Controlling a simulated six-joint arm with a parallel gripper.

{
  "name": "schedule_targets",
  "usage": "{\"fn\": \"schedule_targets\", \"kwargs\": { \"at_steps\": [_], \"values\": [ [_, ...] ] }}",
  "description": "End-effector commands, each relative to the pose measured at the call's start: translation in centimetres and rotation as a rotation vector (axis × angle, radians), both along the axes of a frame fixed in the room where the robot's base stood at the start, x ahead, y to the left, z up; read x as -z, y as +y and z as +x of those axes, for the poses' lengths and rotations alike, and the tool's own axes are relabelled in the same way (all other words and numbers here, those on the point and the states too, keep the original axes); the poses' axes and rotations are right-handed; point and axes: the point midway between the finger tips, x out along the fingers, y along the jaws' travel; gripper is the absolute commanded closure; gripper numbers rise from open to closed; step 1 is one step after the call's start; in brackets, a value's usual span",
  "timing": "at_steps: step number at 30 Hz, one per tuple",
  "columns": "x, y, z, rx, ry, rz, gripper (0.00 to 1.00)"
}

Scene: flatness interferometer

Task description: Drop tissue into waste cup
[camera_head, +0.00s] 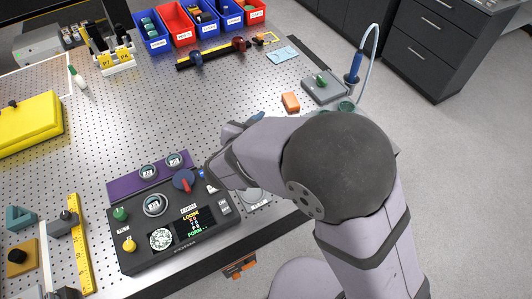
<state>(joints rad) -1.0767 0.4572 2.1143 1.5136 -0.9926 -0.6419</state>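A flat pale-blue sheet (283,54), which looks like the tissue, lies on the perforated bench at the back, right of the yellow-marked bar. I cannot make out a waste cup for certain. A small green round vessel (347,105) stands at the bench's right edge, partly hidden behind my arm, and may be a cup. My arm reaches left over the front of the bench. Its links hide the gripper's fingers, so I cannot see whether they hold anything. A small blue-grey part shows above the forearm, and I cannot tell what it is.
A dark control box (180,225) with knobs and a display stands at the front. A grey unit (323,88) with a blue probe and an orange block (290,102) are at right. Red and blue bins (178,22) line the back. The bench middle is clear.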

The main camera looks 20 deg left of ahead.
Motion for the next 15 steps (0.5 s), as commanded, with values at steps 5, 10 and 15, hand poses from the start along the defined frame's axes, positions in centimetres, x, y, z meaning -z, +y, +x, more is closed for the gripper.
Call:
{"fn": "schedule_targets", "kwargs": {
  "at_steps": [5,10,15],
  "values": [
    [0.2,0.0,0.0,-0.001,0.0,0.0,0.86],
    [1.0,-0.1,0.0,0.0,0.0,0.001,0.86],
    [2.4,-0.1,0.0,0.002,0.0,0.001,0.86]
  ]
}}
